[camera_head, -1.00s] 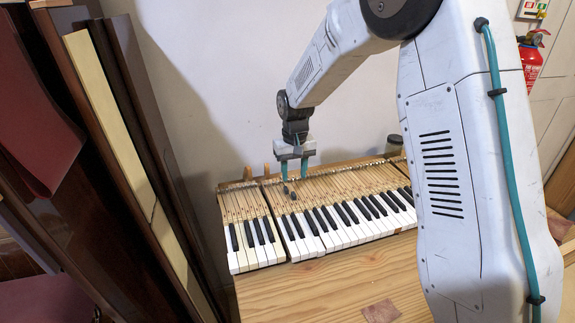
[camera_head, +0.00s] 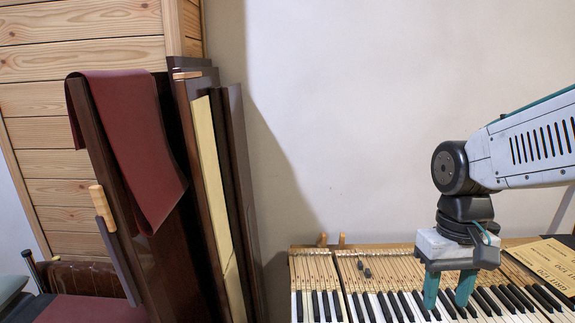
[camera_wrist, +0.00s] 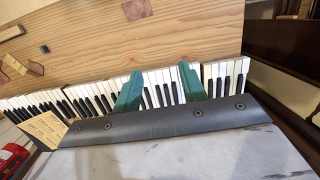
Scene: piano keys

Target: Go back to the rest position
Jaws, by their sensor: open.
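My gripper (camera_head: 447,295) hangs above the piano keyboard (camera_head: 400,307), its two green fingers spread apart and pointing down with nothing between them. In the wrist view my gripper (camera_wrist: 158,82) is also open and empty, over the black and white keys (camera_wrist: 85,95). The front of the keyboard is cut off at the bottom of the head view.
Dark wooden panels (camera_head: 237,170) lean on the wall at left, one draped with a dark red cloth (camera_head: 125,140). A yellowish booklet (camera_head: 548,262) lies right of my gripper. The wooden table (camera_wrist: 120,35) shows in the wrist view. The wall area between panels and arm is clear.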

